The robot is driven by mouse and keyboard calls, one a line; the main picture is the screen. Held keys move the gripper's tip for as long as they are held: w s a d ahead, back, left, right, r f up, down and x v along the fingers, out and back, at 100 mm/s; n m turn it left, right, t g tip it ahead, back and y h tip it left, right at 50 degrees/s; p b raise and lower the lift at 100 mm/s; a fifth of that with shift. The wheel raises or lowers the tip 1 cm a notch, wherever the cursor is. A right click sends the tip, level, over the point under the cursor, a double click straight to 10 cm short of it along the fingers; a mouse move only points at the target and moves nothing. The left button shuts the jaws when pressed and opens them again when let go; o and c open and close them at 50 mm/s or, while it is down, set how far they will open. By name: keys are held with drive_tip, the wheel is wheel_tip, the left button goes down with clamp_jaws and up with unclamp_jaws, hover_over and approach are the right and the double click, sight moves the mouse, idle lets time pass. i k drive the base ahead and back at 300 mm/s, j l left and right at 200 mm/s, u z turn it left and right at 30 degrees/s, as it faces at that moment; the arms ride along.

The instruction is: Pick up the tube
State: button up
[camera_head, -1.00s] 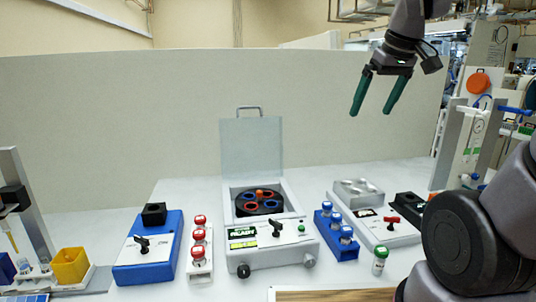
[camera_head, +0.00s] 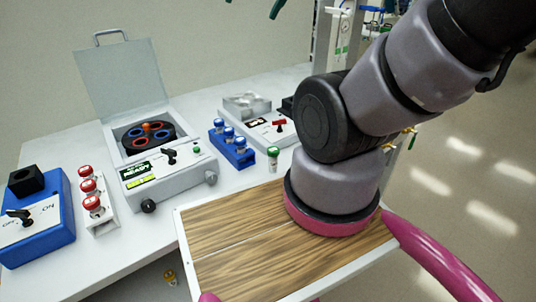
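A single tube with a green cap (camera_head: 273,158) stands upright on the white table, right of a blue rack (camera_head: 239,158). A white rack (camera_head: 102,222) further left holds several red-capped tubes (camera_head: 88,187). The task does not say which tube is meant. Only the green fingertips of my gripper (camera_head: 261,13) show at the top edge. They are apart with nothing seen between them, high above the table and away from every tube.
A centrifuge (camera_head: 165,180) with its lid (camera_head: 123,80) raised stands between the racks. A blue device (camera_head: 40,240) is at far left. A grey device with a red switch (camera_head: 279,126) stands behind the green-capped tube. A small yellow object (camera_head: 170,277) shows below the table edge.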

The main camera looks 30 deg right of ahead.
sight(273, 152)
drive_tip(key=k+j+z, duration=0.3)
drive_tip(key=k+j, duration=0.6)
drive_tip(key=j, duration=0.1)
